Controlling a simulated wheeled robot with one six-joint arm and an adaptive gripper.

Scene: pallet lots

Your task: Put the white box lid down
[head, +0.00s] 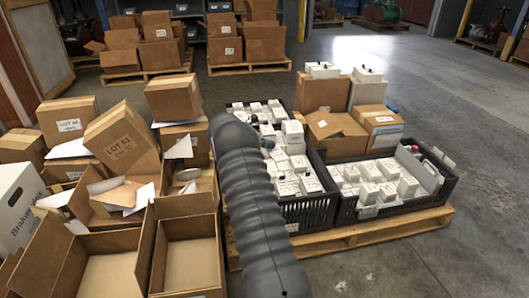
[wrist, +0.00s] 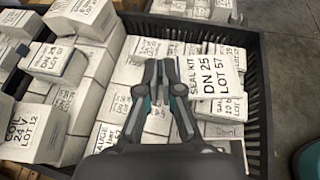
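In the wrist view the two fingers of my gripper (wrist: 159,68) point into a black crate (wrist: 253,95) and are nearly together. A white box lid (wrist: 212,72) marked "SEAL KIT DN 25 LOT 57" reaches out to the right of the fingertips. It looks closer than the boxes and partly covers the label of a white box (wrist: 228,107) under it. The lid appears pinched at its left edge, though the right finger hides the contact. Other labelled white boxes fill the crate below.
Open cartons (head: 190,262) crowd the left. The concrete floor (head: 470,140) at right is clear.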

